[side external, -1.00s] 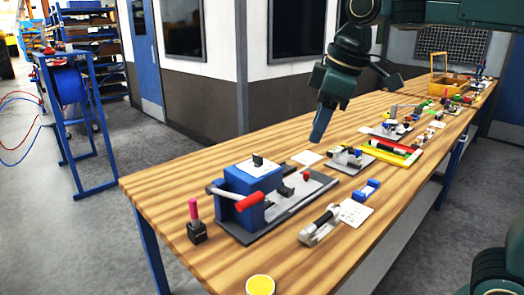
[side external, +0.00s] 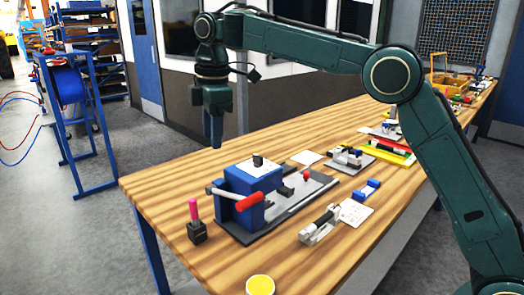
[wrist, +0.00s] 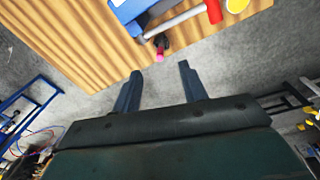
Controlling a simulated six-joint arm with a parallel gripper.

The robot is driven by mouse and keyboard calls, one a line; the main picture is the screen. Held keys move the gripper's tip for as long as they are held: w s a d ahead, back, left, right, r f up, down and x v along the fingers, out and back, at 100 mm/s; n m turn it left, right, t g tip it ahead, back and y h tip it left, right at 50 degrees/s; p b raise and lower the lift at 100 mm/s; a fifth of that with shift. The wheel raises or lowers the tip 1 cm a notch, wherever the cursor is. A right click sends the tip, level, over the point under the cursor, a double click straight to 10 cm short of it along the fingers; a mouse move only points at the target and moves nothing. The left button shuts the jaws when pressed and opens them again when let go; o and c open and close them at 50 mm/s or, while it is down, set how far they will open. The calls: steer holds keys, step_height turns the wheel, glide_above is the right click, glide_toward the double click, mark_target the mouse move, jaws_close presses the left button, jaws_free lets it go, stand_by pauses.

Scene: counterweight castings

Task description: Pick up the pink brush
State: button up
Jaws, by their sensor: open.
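The pink brush (side external: 193,209) stands upright in a small black holder (side external: 197,232) near the left front corner of the table, beside the blue machine. In the wrist view the pink brush (wrist: 160,53) shows at the top middle, ahead of the fingertips and roughly between their lines. My gripper (side external: 215,145) points down, above and behind the brush, near the table's far left edge. In the wrist view my gripper (wrist: 160,68) has its two fingers wide apart with nothing between them.
A blue machine (side external: 240,195) with a red-handled lever (side external: 250,201) stands just right of the brush. A yellow disc (side external: 260,285) lies at the front edge. A grey clamp-like part (side external: 320,224) and a blue block (side external: 367,189) lie further right. Bare wood surrounds the holder.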

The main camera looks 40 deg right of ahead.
mark_target(192, 200)
steer(key=w+a+f+n+g, duration=0.1)
steer(key=w+a+f+n, duration=0.2)
steer(key=w+a+f, duration=0.1)
step_height(192, 200, down, 3)
steer(key=shift+w+a+r, duration=0.1)
steer(key=shift+w+a, duration=0.05)
steer(key=shift+a, duration=0.4)
steer(key=shift+f, duration=4.3)
steer(key=shift+f, duration=0.1)
steer(key=shift+d+f, duration=0.2)
steer(key=shift+f, duration=2.3)
steer(key=shift+c, duration=0.4)
